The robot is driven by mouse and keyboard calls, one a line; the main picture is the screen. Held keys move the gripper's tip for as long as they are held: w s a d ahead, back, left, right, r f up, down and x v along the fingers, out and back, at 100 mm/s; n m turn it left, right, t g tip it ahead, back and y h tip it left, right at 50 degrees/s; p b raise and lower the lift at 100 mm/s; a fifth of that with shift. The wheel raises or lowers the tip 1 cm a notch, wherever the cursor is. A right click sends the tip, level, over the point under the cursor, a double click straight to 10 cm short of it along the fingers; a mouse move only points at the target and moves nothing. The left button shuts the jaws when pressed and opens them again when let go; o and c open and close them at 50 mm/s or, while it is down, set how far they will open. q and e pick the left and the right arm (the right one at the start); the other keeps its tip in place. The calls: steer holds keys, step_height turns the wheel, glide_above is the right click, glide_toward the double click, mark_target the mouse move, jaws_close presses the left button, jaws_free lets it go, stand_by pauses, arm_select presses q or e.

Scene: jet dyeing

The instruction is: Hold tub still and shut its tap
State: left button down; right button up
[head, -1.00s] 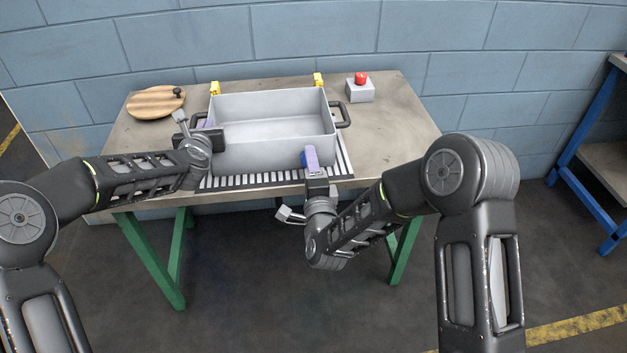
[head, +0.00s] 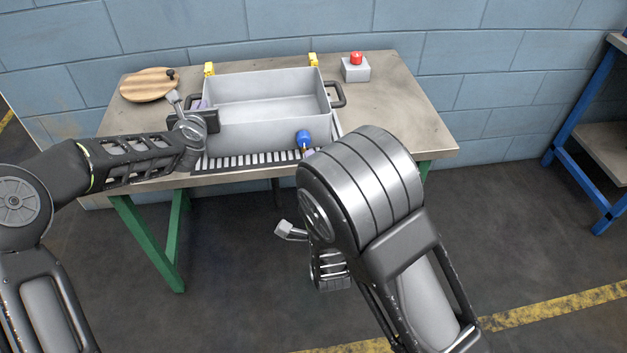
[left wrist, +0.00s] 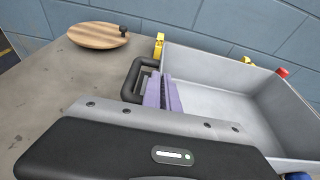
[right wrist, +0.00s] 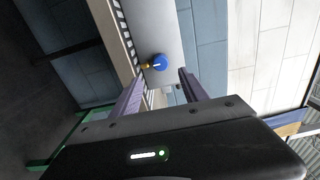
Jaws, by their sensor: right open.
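The grey open tub (head: 265,135) stands on a striped grate on the bench, with a dark handle at each end. Its tap (head: 303,137) has a blue knob low on the front wall, near the right corner, with a brass part. My left gripper (left wrist: 164,85) is at the tub's left end, beside the left handle (left wrist: 137,82).
A round wooden board (head: 151,85) with a black knob lies at the back left. A red button on a grey box (head: 355,69) stands at the back right. Yellow blocks (head: 314,60) are behind the tub. The bench's right side is clear.

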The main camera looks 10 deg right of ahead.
steer(key=shift+s+r, duration=0.1)
steer(key=shift+s, duration=1.4)
arm_select(q)
steer(key=c, duration=1.6)
jaws_free()
steer(key=shift+o, duration=0.2)
steer(key=shift+s, duration=0.15)
steer(key=v, duration=1.1)
steer(key=shift+s, duration=0.35)
steer(key=shift+r, duration=0.15)
